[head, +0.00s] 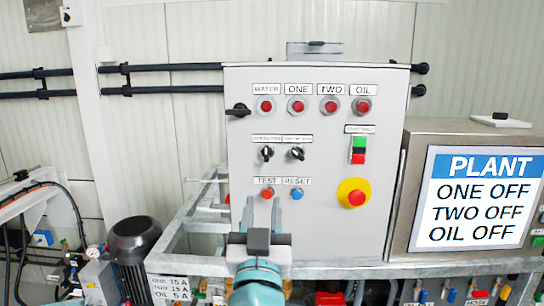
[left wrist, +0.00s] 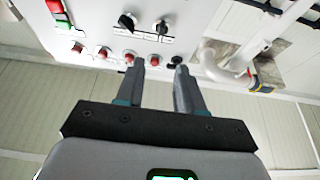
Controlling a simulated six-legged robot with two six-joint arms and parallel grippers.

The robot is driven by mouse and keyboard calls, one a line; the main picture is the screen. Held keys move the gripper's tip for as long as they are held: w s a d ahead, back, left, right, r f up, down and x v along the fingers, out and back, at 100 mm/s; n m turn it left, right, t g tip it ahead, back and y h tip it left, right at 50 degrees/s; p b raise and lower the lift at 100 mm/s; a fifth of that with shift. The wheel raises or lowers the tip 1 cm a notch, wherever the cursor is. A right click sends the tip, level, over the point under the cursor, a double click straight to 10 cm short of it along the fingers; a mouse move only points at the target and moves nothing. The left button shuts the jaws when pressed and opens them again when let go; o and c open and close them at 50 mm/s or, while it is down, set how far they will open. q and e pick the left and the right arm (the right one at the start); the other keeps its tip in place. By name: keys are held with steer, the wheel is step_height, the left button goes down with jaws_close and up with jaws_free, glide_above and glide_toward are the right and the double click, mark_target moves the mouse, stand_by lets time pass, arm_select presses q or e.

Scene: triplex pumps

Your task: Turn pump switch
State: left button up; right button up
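Two small black rotary switches, a left one (head: 267,153) and a right one (head: 297,153), sit mid-height on the grey control panel (head: 330,225). Their labels are too small to read surely. My left gripper (head: 262,205) points at the panel below these switches, near the red TEST (head: 267,193) and blue RESET (head: 297,194) buttons. Its two fingers are apart with nothing between them. The left wrist view shows the panel upside down, with the left switch (left wrist: 162,27) and right switch (left wrist: 127,21) beyond the open fingers (left wrist: 157,68). My right gripper is not in view.
A black handle (head: 238,110) juts from the panel's left edge. A yellow-ringed red stop button (head: 352,193) and a red-green switch (head: 358,150) are at right. A screen (head: 478,198) reads ONE OFF, TWO OFF, OIL OFF. A metal frame (head: 185,262) runs below.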

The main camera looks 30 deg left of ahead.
mark_target(266, 155)
arm_select(q)
steer(key=p+x, duration=0.4)
steer(key=x, duration=0.8)
steer(key=shift+w+a+r, duration=0.1)
steer(key=shift+w+a, duration=0.1)
steer(key=shift+w, duration=0.15)
steer(key=shift+w+a+r+p, duration=0.15)
steer(key=shift+a+p, duration=0.2)
steer(key=shift+w+d, duration=0.1)
steer(key=shift+w, duration=0.1)
steer(key=shift+s, duration=0.1)
jaws_close()
